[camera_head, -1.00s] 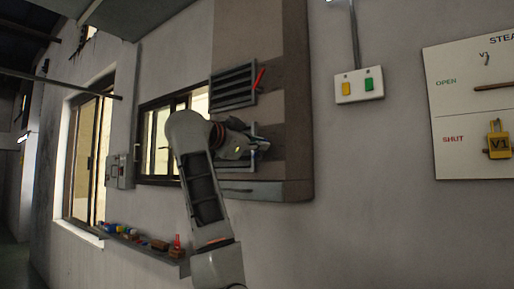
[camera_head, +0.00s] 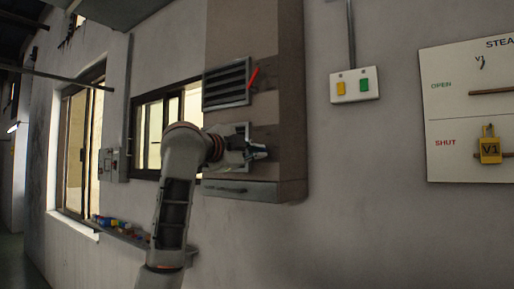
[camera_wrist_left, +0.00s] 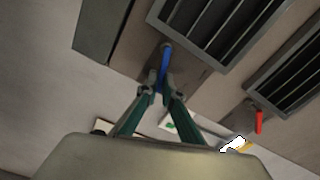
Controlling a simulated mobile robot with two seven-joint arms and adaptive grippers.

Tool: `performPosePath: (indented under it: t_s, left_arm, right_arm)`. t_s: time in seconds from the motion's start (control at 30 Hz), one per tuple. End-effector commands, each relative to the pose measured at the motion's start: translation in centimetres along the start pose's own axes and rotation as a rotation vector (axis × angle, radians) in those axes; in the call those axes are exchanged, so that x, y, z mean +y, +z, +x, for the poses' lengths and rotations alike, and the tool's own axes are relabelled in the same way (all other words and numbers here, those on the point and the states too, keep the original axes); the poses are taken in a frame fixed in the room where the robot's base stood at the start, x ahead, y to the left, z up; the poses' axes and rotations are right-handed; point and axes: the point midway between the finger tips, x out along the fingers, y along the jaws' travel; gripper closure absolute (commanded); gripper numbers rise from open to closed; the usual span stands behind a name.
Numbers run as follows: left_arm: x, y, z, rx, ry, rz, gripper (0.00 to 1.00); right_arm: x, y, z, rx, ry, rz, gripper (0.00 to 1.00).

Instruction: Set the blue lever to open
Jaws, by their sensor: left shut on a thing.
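The blue lever (camera_wrist_left: 164,64) shows in the left wrist view, mounted beside a slatted vent (camera_wrist_left: 220,28) on the brown cabinet. Its free end lies between the fingertips of my left gripper (camera_wrist_left: 157,90), which is shut on it. In the head view my left gripper (camera_head: 258,152) is at the lower part of the cabinet (camera_head: 280,110), below the upper vent (camera_head: 226,84). There the arm and gripper largely hide the lower vent and the blue lever. My right gripper is in neither view.
A red lever (camera_head: 253,78) stands tilted beside the upper vent. A white switch box (camera_head: 356,86) and a sign board (camera_head: 470,110) with a yellow V1 tag (camera_head: 489,149) are on the wall to the right. A shelf (camera_head: 140,242) with small coloured things is low at the left.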

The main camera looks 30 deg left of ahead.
Motion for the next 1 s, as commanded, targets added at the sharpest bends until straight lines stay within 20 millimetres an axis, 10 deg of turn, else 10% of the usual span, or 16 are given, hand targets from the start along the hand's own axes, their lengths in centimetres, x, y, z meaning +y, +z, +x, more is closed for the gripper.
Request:
performPosePath:
  t_s: [0.43,0.5,1.0]
  left_arm:
    - [0.3,0.0,0.1,0.0,0.004,0.01,1.0]
    - [0.3,0.0,0.1,0.0,0.004,0.009,0.76]
    - [0.0,0.0,-1.3,0.0,-0.002,0.008,0.76]
  right_arm:
    - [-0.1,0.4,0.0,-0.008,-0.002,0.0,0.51]
    - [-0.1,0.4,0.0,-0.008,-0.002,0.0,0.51]
    - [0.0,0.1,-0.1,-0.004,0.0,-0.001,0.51]
